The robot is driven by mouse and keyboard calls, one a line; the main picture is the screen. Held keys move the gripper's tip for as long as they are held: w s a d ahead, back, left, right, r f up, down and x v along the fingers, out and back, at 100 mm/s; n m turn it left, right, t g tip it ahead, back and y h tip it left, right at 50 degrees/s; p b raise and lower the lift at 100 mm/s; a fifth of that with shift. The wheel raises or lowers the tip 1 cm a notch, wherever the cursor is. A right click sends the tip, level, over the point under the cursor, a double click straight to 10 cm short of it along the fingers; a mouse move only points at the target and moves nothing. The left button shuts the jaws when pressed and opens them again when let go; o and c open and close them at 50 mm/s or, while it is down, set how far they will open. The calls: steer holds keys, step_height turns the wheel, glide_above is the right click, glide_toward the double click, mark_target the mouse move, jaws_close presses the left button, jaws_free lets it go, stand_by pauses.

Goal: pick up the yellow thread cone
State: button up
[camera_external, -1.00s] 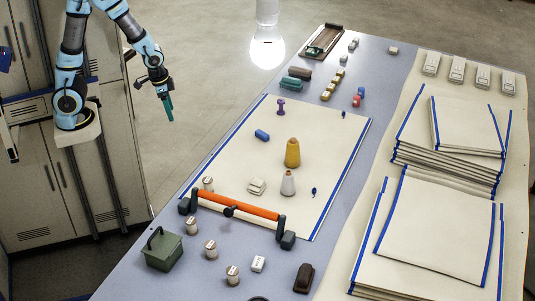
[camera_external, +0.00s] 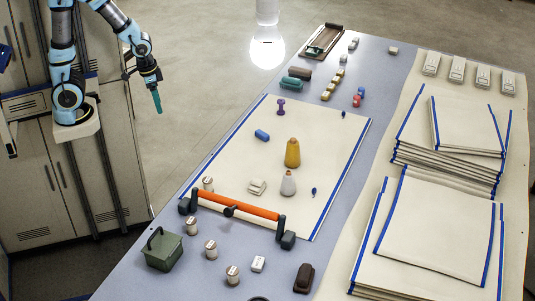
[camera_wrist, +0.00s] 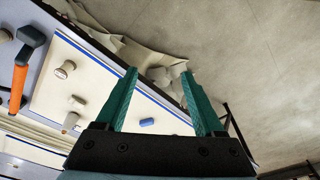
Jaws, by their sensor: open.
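The yellow thread cone (camera_external: 292,153) stands upright on the cream cloth (camera_external: 240,150) with blue edges, near the middle of the table. A grey-white cone (camera_external: 288,184) stands close in front of it. My gripper (camera_external: 157,100) has teal fingers and hangs to the left of the table, well apart from the yellow cone. In the wrist view my gripper (camera_wrist: 160,90) is open, with nothing between its two fingers. I cannot make out the yellow cone in the wrist view.
An orange-handled bar (camera_external: 238,205) lies across the cloth's front. A blue roll (camera_external: 262,135), a purple spool (camera_external: 281,107) and a white block (camera_external: 257,186) are on the cloth. A green box (camera_external: 163,250) stands front left. Cloth stacks (camera_external: 435,235) fill the right side.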

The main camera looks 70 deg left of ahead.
steer(key=shift+o, duration=0.4)
steer(key=o, duration=0.3)
